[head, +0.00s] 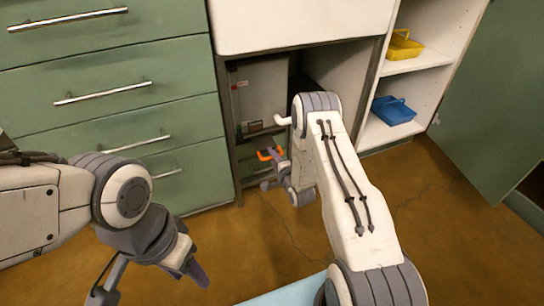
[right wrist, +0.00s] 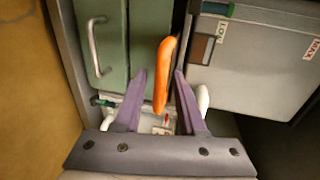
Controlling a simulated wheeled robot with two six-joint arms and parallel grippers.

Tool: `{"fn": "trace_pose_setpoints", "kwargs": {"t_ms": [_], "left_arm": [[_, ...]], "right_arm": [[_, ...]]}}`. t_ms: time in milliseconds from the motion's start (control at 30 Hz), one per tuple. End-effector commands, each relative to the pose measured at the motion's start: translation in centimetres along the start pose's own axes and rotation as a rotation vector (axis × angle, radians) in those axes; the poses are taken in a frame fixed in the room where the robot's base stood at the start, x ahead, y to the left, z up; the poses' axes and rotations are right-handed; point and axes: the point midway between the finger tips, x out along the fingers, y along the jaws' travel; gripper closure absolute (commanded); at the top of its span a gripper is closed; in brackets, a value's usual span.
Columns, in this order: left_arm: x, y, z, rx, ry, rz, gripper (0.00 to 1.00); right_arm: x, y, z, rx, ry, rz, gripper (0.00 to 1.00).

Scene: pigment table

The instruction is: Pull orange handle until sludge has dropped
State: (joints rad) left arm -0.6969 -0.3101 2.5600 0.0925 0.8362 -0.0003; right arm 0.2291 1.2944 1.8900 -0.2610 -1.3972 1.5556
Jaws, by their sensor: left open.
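The orange handle (head: 269,154) sits low inside the open cabinet bay. In the right wrist view the orange handle (right wrist: 164,76) stands between the two purple fingers of my right gripper (right wrist: 160,80). Those fingers are spread, with gaps on both sides of the handle. In the head view my right gripper (head: 274,160) is at the handle, partly hidden by my right arm. A grey tank (right wrist: 255,60) with LOW and MAX labels is beside the handle; it also shows in the head view (head: 262,95). My left gripper (head: 190,268) is open and empty above the floor. No sludge is discernible.
Green drawers (head: 110,90) with metal handles stand left of the bay. Open shelves at the right hold a yellow basket (head: 404,45) and a blue basket (head: 393,110). A green door (head: 495,100) stands open.

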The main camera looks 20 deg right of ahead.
Motion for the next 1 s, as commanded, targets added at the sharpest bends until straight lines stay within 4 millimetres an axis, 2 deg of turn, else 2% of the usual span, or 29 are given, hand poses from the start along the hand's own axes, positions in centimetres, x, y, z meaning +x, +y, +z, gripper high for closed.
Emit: {"fn": "trace_pose_setpoints", "kwargs": {"t_ms": [367,467,800,1000], "left_arm": [[-0.3,0.0,0.0,0.000,0.000,0.000,0.50],[-1.1,0.1,-0.1,0.000,0.000,0.000,0.50],[-4.6,0.3,-0.2,0.000,0.000,0.000,0.50],[-5.4,0.4,-0.3,0.000,0.000,0.000,0.50]], "right_arm": [[-0.3,-0.1,0.0,0.001,0.000,0.001,0.53],[-1.5,-0.2,0.0,0.002,0.001,0.003,0.53],[-8.1,-0.3,0.0,0.003,0.002,0.005,0.53],[-10.2,-0.1,0.0,0.001,0.001,0.002,0.53]]}}
